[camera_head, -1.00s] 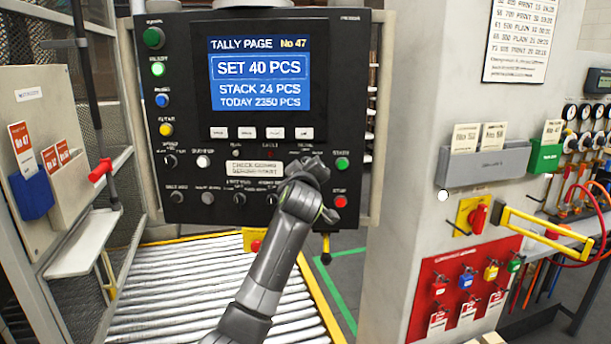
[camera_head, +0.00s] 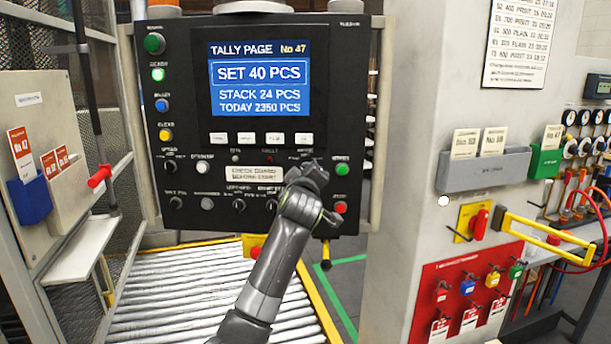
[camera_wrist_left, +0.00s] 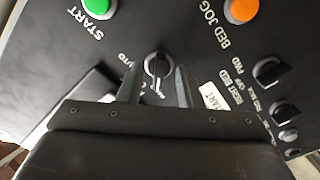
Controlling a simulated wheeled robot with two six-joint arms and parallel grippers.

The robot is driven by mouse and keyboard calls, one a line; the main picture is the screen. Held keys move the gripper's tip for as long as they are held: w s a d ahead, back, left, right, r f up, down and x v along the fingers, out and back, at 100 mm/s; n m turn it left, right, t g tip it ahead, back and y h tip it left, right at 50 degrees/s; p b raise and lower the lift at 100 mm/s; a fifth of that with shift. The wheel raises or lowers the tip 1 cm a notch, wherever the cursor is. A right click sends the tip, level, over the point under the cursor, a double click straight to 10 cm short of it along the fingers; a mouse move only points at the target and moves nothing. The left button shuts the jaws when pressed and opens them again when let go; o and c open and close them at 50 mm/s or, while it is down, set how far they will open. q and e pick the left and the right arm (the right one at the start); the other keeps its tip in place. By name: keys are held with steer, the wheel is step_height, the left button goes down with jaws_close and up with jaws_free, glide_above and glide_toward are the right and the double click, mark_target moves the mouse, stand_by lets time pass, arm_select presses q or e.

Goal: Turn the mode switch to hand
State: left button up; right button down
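The control panel (camera_head: 215,165) faces me in the head view. My left gripper (camera_head: 312,172) is in front of its lower right part and hides the controls behind it. In the left wrist view a small black rotary switch (camera_wrist_left: 157,68) with a light rim sits between the two fingertips of my left gripper (camera_wrist_left: 156,85). One finger is on each side of it, with gaps visible. Lettering ending in "TO" is beside the switch on the left. Which position the switch points to I cannot tell. My right gripper is not in view.
In the wrist view a green START button (camera_wrist_left: 97,7), an orange BED JOG button (camera_wrist_left: 240,10) and black knobs (camera_wrist_left: 272,71) are near. The red button (camera_head: 341,207) is just right of my arm. A roller conveyor (camera_head: 190,285) lies below; a grey post (camera_head: 405,150) stands right.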

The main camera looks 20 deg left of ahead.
arm_select(q)
steer(key=shift+s, duration=0.15)
steer(key=b+v, duration=0.3)
steer(key=v, duration=1.4)
